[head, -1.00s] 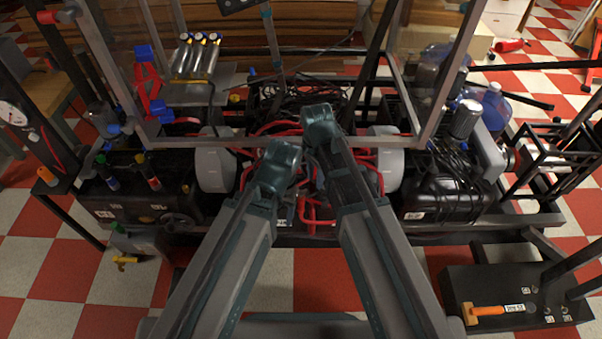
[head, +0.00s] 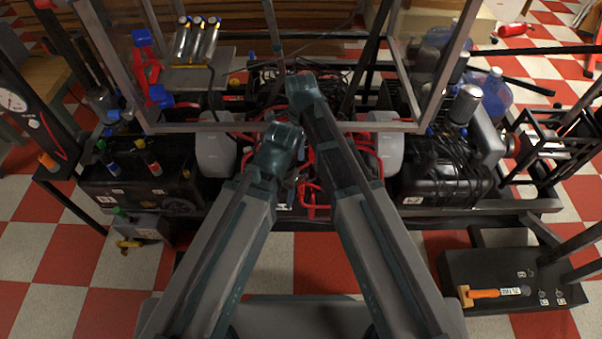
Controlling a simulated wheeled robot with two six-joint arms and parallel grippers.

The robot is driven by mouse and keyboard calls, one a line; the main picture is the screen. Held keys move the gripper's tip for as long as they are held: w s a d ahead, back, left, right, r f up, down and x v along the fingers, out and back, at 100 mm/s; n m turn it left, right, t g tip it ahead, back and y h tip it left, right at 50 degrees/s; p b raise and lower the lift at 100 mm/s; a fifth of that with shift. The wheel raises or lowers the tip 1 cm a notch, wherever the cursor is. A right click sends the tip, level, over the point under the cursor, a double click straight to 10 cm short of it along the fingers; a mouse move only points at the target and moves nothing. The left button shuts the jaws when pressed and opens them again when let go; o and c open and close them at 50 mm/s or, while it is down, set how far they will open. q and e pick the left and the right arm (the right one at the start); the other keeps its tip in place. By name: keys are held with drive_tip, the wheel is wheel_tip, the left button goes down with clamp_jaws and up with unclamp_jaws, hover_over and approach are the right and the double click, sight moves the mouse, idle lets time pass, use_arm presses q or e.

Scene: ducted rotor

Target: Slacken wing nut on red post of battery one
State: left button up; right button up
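A black battery-like box (head: 130,180) sits at the left of the machine frame. Bottle-like pieces with coloured bands, one red-banded (head: 150,160) and others blue or green, stand on it. A second black box (head: 445,180) sits at the right under bundled cables. I cannot tell which is battery one, and no wing nut is discernible. My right gripper (head: 301,82) is at the far end of the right arm, over the middle of the frame. My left gripper (head: 284,135) is lower and slightly left of it, over red tubing. The fingers of both are hidden or too small to read.
Red tubing (head: 318,195) and grey round parts (head: 214,155) fill the middle. An orange-handled tool (head: 485,293) lies on a black base (head: 460,268) at lower right. Open checkered floor lies in front.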

sight(301, 174)
wheel_tip(301, 174, down, 12)
drive_tip(key=b, duration=1.1)
drive_tip(key=shift+f, duration=0.1)
clamp_jaws()
